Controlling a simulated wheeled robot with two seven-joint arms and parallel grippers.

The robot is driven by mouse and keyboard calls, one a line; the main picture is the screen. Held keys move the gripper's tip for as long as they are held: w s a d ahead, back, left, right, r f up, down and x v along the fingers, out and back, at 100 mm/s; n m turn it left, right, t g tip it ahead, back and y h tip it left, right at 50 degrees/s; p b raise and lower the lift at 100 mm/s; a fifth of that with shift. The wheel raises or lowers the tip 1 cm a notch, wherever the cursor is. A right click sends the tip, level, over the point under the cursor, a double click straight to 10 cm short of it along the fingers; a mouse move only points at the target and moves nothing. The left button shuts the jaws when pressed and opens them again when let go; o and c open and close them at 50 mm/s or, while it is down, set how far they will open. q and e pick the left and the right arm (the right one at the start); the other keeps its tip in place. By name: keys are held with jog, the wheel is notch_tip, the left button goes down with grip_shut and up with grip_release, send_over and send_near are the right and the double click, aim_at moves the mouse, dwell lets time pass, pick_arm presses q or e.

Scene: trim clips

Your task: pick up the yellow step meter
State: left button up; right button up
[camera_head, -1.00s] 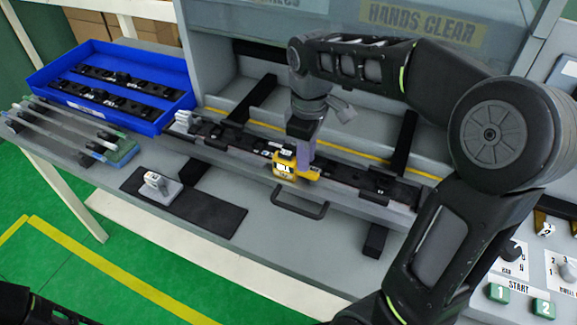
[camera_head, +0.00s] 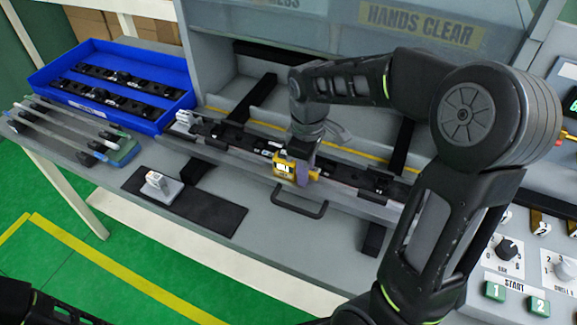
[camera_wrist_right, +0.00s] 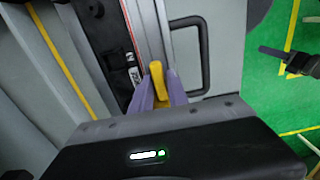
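The yellow step meter (camera_head: 285,165) has a pale display face and sits at the long dark trim strip (camera_head: 235,138) on the bench. My right gripper (camera_head: 304,170) points down at its right side and hides part of it. In the right wrist view, the purple fingers (camera_wrist_right: 160,88) lie close on both sides of the meter's yellow upright part (camera_wrist_right: 157,80) and look shut on it. No lift off the strip can be made out. A dark part, probably my left gripper (camera_wrist_right: 280,55), shows at the right wrist view's edge; its finger opening is unclear.
A blue tray (camera_head: 50,75) with dark strips stands at the left, with several rods (camera_head: 65,130) in front. A small grey device (camera_head: 162,185) rests on a black mat (camera_head: 210,212). A black handle (camera_head: 300,208) lies near the meter. Knobs and green buttons (camera_head: 494,291) are at the right.

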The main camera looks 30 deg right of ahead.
grip_shut()
jog(key=shift+r, duration=0.15)
dwell(0.5)
notch_tip(320, 180, up, 10)
jog(key=shift+f+b, duration=0.1)
jog(key=shift+b, duration=0.55)
notch_tip(320, 180, down, 8)
jog(key=shift+f+b, duration=0.1)
jog(key=shift+b, duration=0.95)
jog(key=shift+f, duration=0.2)
